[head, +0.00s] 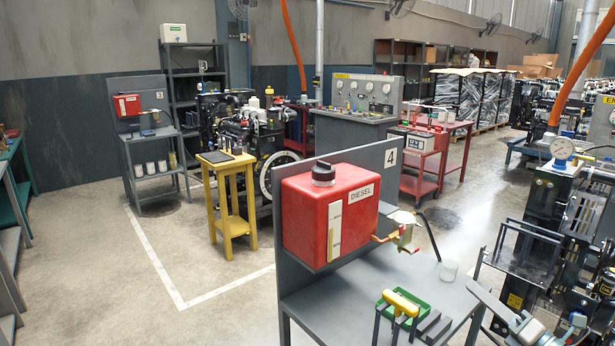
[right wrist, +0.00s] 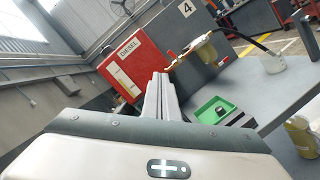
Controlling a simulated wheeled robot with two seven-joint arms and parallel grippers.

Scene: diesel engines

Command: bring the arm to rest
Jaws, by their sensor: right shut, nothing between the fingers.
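My right gripper (head: 473,289) comes in at the lower right of the head view, over the right part of the grey bench (head: 340,310). In the right wrist view its two pale fingers (right wrist: 160,78) are together with nothing between them. They point toward the red diesel tank (right wrist: 122,68), which stands beyond them. The gripper appears clear of the bench and touches nothing that I can make out. My left gripper is not in view.
A filter (head: 405,232) hangs beside the tank (head: 330,215). Engine equipment (head: 560,215) stands at the right. The floor at left is open.

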